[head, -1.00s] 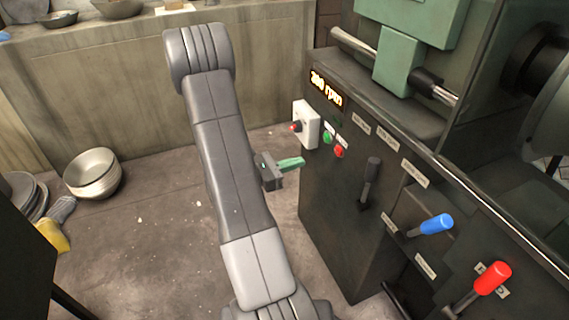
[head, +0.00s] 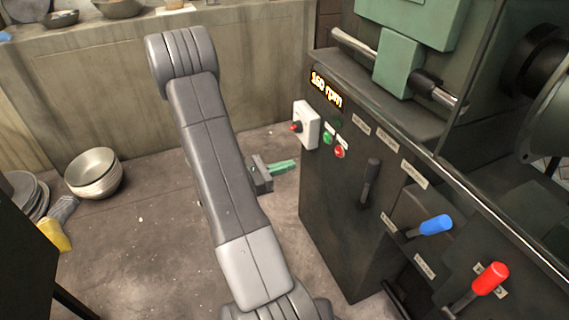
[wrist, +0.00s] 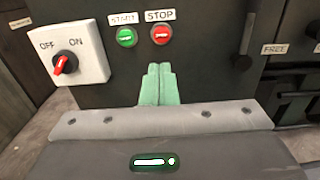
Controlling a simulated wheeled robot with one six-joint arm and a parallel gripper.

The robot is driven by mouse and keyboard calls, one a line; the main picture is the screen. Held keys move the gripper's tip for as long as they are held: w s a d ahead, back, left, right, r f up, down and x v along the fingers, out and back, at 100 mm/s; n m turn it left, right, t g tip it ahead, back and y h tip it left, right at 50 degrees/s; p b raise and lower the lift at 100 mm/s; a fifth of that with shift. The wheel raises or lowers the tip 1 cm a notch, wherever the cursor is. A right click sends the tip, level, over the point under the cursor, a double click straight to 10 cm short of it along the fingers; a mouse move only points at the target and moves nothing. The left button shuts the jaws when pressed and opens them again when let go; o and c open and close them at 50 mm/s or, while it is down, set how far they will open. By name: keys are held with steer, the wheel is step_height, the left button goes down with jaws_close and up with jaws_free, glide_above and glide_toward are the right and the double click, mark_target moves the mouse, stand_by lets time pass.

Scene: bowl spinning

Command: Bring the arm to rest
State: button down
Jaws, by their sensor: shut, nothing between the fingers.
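My gripper (head: 292,165) is shut and empty, its green fingers pressed together. In the head view it is partly behind my arm, left of the dark machine's front panel and apart from it. In the wrist view the closed fingers (wrist: 159,85) point at the panel, below the green START button (wrist: 126,37) and the red STOP button (wrist: 161,34). The white OFF/ON switch box (wrist: 70,55) with a red knob is to their left. My arm rises and bends over the open floor.
The machine (head: 330,220) fills the right side, with a blue-handled lever (head: 436,225), a red-handled lever (head: 490,279) and a lit rpm display (head: 326,87). Stacked metal bowls (head: 94,174) stand on the floor at left. A stone counter (head: 90,75) runs behind.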

steer(key=shift+d, duration=0.1)
steer(key=b+x, duration=0.1)
steer(key=x, duration=0.6)
steer(key=shift+d, duration=0.2)
stand_by(0.5)
steer(key=shift+f, duration=0.1)
steer(key=shift+w+d, duration=0.1)
steer(key=shift+w+d+b, duration=0.25)
steer(key=shift+d+b, duration=0.4)
steer(key=shift+b, duration=0.1)
